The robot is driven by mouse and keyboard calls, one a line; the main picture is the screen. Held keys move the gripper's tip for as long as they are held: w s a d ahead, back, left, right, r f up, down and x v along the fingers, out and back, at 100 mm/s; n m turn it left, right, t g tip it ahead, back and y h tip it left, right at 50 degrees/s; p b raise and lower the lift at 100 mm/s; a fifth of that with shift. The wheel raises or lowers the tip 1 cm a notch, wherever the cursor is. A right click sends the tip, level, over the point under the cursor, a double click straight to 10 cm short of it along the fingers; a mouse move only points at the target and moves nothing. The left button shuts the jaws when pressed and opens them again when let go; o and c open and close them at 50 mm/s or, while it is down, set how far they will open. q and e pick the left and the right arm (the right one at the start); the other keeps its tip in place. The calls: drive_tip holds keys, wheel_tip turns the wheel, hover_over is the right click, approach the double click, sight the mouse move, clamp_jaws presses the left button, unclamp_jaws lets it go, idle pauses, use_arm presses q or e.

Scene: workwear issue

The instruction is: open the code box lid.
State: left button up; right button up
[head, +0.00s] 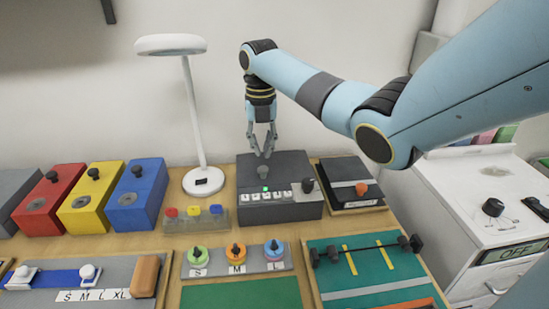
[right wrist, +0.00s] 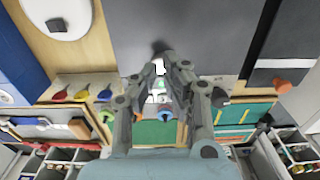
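The code box (head: 292,168) is a dark grey box at the back middle of the table. Its front has a row of white keys, a small green light and a dark knob at the right. Its flat top lies level, so the lid looks shut. My right gripper (head: 263,154) points down over the back left of the top, its fingertips close to the surface and a narrow gap between them. In the right wrist view my gripper (right wrist: 160,68) shows the same gap, with a small dark knob just beyond the tips; contact is unclear. My left gripper is not seen.
A white lamp (head: 190,95) and blue box (head: 137,195) stand left of the code box. A dark case with an orange knob (head: 361,189) sits close on its right. Coloured dials (head: 237,253) and a green tray (head: 370,265) lie in front.

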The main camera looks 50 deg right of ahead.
drive_tip(key=shift+w+d+r+p, duration=0.1)
drive_tip(key=shift+w+r+p, duration=0.05)
drive_tip(key=shift+r+p, duration=0.3)
drive_tip(key=shift+w+d+r+p, duration=0.1)
drive_tip(key=shift+r+p, duration=0.15)
drive_tip(key=shift+r, duration=0.25)
drive_tip(key=shift+w+d+r+p, duration=0.1)
drive_tip(key=shift+w+r+p, duration=0.05)
drive_tip(key=shift+r+p, duration=0.3)
drive_tip(key=shift+w+d+r+p, duration=0.1)
drive_tip(key=shift+r+p, duration=0.2)
drive_tip(key=shift+r, duration=0.25)
drive_tip(key=shift+w+d+r+p, duration=0.1)
drive_tip(key=shift+r+p, duration=0.25)
drive_tip(key=shift+r, duration=0.15)
drive_tip(key=shift+w+d+r+p, duration=0.1)
drive_tip(key=shift+r+p, duration=0.2)
drive_tip(key=shift+r, duration=0.15)
drive_tip(key=shift+w+d+r+p, duration=0.1)
drive_tip(key=shift+w+r+p, duration=0.05)
drive_tip(key=shift+r+p, duration=0.3)
drive_tip(key=shift+w+d+r+p, duration=0.1)
drive_tip(key=shift+r+p, duration=0.15)
drive_tip(key=shift+r, duration=0.25)
